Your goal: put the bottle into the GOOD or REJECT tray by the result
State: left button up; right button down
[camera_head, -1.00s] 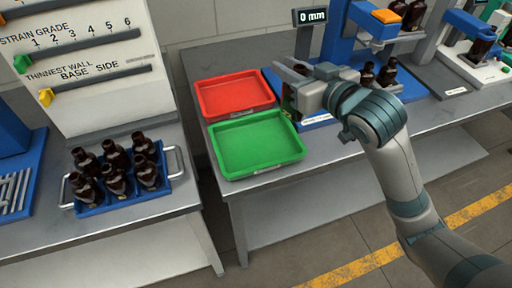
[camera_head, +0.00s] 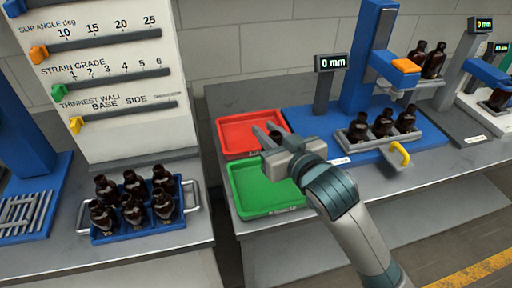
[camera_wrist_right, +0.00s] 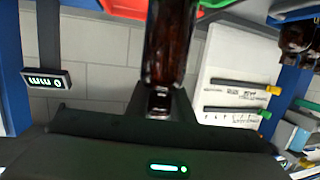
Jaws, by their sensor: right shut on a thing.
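My right gripper (camera_head: 268,136) is shut on a dark amber bottle (camera_head: 277,136), held over the trays near the border between red and green. The bottle also shows in the right wrist view (camera_wrist_right: 168,45), between the fingers. The red REJECT-coloured tray (camera_head: 240,130) lies behind, and the green tray (camera_head: 255,190) lies in front of it on the grey bench. Both trays look empty where visible; the gripper covers part of each. I see no readable tray labels. My left gripper is out of view.
A gauge board (camera_head: 110,60) has orange, green and yellow sliders at the left of their scales. A blue rack (camera_head: 140,232) holds several bottles. Right of the trays, a blue press (camera_head: 372,60) stands behind a rack of 3 bottles; its display (camera_head: 331,63) reads 0 mm.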

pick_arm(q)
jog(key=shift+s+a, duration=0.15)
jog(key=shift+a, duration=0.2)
pick_arm(e)
jog(key=a, duration=0.1)
jog(key=a+f, duration=0.1)
jog(key=shift+s+a+f, duration=0.1)
jog(key=shift+a+f, duration=0.2)
jog(key=shift+a, duration=0.05)
